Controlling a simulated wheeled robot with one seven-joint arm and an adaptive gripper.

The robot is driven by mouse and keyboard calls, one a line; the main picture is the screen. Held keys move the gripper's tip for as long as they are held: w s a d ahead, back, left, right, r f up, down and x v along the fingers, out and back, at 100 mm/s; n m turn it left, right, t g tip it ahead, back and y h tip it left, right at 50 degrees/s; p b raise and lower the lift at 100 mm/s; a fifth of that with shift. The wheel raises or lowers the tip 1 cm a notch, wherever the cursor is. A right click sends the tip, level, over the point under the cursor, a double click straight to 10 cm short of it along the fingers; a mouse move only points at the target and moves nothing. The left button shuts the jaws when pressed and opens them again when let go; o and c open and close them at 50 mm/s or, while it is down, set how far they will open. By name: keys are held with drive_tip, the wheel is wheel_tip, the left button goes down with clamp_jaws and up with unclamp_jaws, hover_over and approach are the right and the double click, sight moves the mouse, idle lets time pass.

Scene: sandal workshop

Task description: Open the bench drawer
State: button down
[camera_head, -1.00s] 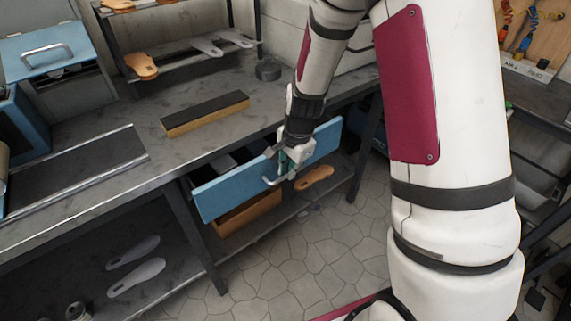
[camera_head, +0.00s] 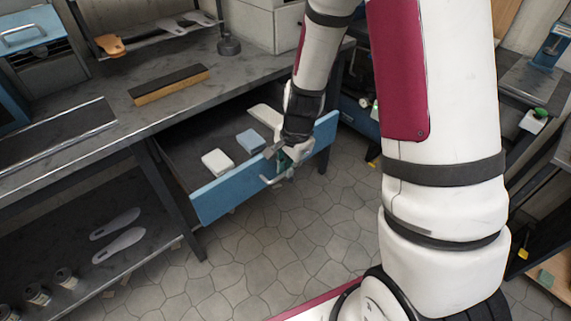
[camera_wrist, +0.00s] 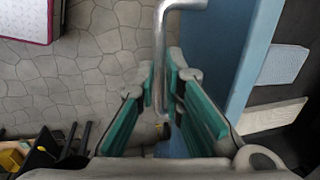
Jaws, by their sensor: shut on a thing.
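The bench drawer (camera_head: 225,196) has a blue front and stands well out from under the bench, its dark inside showing. In it lie a white block (camera_head: 217,162), a blue-grey block (camera_head: 250,140) and a pale flat piece partly hidden by my arm. My gripper (camera_head: 282,168) is at the drawer front, shut on its metal bar handle. In the wrist view the handle (camera_wrist: 161,50) runs between the green-padded fingers (camera_wrist: 158,110), with the blue drawer front (camera_wrist: 222,45) to its right.
The grey bench top (camera_head: 95,75) carries a black-topped wooden block (camera_head: 168,85) and a dark round weight (camera_head: 229,45). A lower shelf (camera_head: 150,225) holds grey soles and several cans. The stone-tiled floor (camera_head: 240,255) before the drawer is clear.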

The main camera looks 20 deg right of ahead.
drive_tip(key=shift+s, duration=0.15)
drive_tip(key=c, duration=2)
unclamp_jaws()
drive_tip(key=shift+o, duration=0.2)
drive_tip(key=shift+r, duration=0.15)
wheel_tip(320, 180, up, 12)
drive_tip(key=s, duration=0.2)
drive_tip(key=shift+d+f, duration=0.25)
drive_tip(key=shift+d, duration=0.15)
